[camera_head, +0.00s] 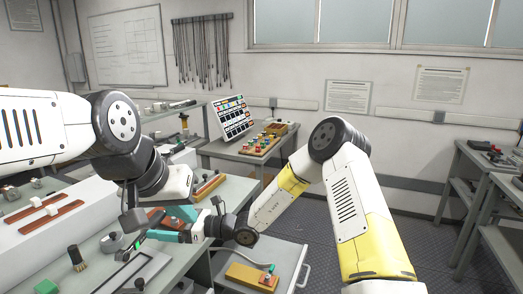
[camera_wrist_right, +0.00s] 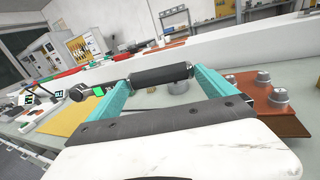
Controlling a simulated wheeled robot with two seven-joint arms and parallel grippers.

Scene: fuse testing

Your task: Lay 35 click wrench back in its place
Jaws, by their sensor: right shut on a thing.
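My right gripper (camera_head: 143,235) reaches in from the right, over the near workbench. In the right wrist view its two teal fingers (camera_wrist_right: 163,80) are shut on the black handle (camera_wrist_right: 160,74) of a click wrench. The wrench's green display (camera_wrist_right: 98,91) and round head (camera_wrist_right: 78,92) stick out to the left of the fingers. The green display also shows small in the head view (camera_head: 138,244). The wrench's number is not readable. My left gripper (camera_head: 182,212) is partly hidden by its wrist; its jaws are not clear. I cannot make out which place belongs to this wrench.
A dark-rimmed grey tray (camera_head: 125,277) lies on the bench, near a brush (camera_head: 76,259) and a green block (camera_head: 46,287). A side table (camera_head: 248,148) carries coloured parts and a panel (camera_head: 233,117). Floor at right is clear.

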